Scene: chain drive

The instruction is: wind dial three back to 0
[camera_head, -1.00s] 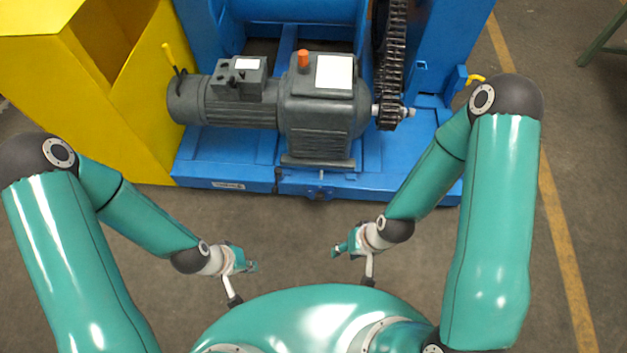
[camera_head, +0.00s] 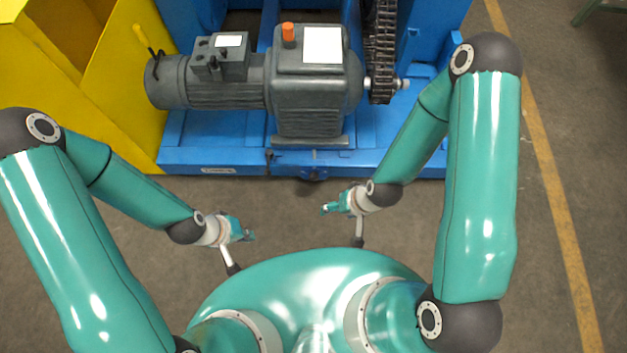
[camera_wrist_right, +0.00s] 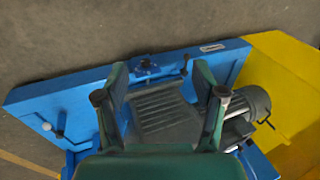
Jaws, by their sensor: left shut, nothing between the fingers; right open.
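No numbered dial can be made out in either view. The chain drive shows a grey motor and gearbox (camera_head: 308,85) and a dark chain (camera_head: 381,50) at its right, on a blue base (camera_head: 220,155). My left gripper (camera_head: 251,236) is shut and empty, in front of the base and apart from it. My right gripper (camera_head: 326,208) is open and empty, also short of the base. In the right wrist view, the open fingers of my right gripper (camera_wrist_right: 160,80) frame the ribbed grey gearbox (camera_wrist_right: 160,108), which lies beyond them.
A yellow housing (camera_head: 95,95) stands at the left of the motor. An orange cap (camera_head: 288,33) sits on the gearbox. Bare floor (camera_head: 290,225) lies between my grippers and the base. A yellow line (camera_head: 545,165) runs along the floor at the right.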

